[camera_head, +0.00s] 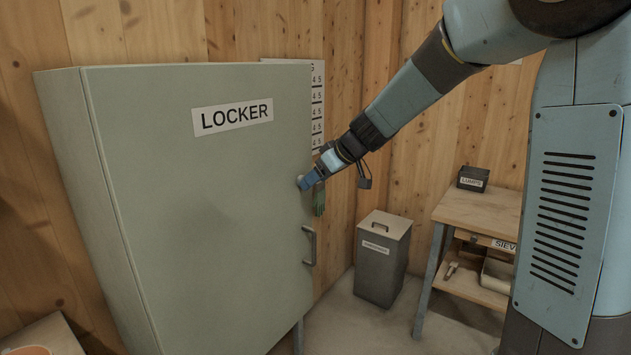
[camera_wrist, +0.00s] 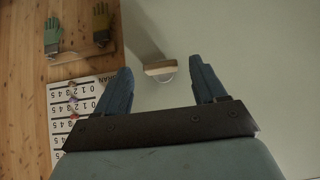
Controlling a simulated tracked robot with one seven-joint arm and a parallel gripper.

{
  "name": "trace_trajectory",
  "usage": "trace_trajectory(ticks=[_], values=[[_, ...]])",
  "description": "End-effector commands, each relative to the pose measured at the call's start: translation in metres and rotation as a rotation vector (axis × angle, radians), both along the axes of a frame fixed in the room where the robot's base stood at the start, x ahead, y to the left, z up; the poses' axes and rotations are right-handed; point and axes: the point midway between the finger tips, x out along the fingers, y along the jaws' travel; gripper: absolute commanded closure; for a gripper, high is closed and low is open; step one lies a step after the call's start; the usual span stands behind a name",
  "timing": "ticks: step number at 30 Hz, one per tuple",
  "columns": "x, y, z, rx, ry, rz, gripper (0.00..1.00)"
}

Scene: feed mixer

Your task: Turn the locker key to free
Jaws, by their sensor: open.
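The pale green locker (camera_head: 210,200) has its door shut, with a LOCKER label (camera_head: 232,117). My gripper (camera_head: 308,181) is at the door's right edge, above the grey door handle (camera_head: 310,245). A small pale round lock part (camera_head: 300,183) shows at the fingertips. In the wrist view my blue fingers (camera_wrist: 162,78) are spread apart. A pale bar (camera_wrist: 160,69), probably the door handle, shows beyond and between them. I cannot make out the key or which way it points; the gripper may hide it. I cannot tell whether the fingertips touch anything.
A grey lidded bin (camera_head: 381,262) stands on the floor to the right. A wooden bench (camera_head: 480,211) with a dark LUMPS box (camera_head: 473,178) is farther right.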

Motion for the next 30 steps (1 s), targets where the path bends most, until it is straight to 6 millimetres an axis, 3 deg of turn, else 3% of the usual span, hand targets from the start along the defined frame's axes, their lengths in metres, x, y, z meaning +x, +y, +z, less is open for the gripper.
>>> trace_trajectory(ticks=[15,30], values=[[0.0065,0.0088,-0.011,0.0,-0.001,0.001,0.3],[0.0065,0.0081,-0.0108,0.0,0.0,0.0,0.78]])
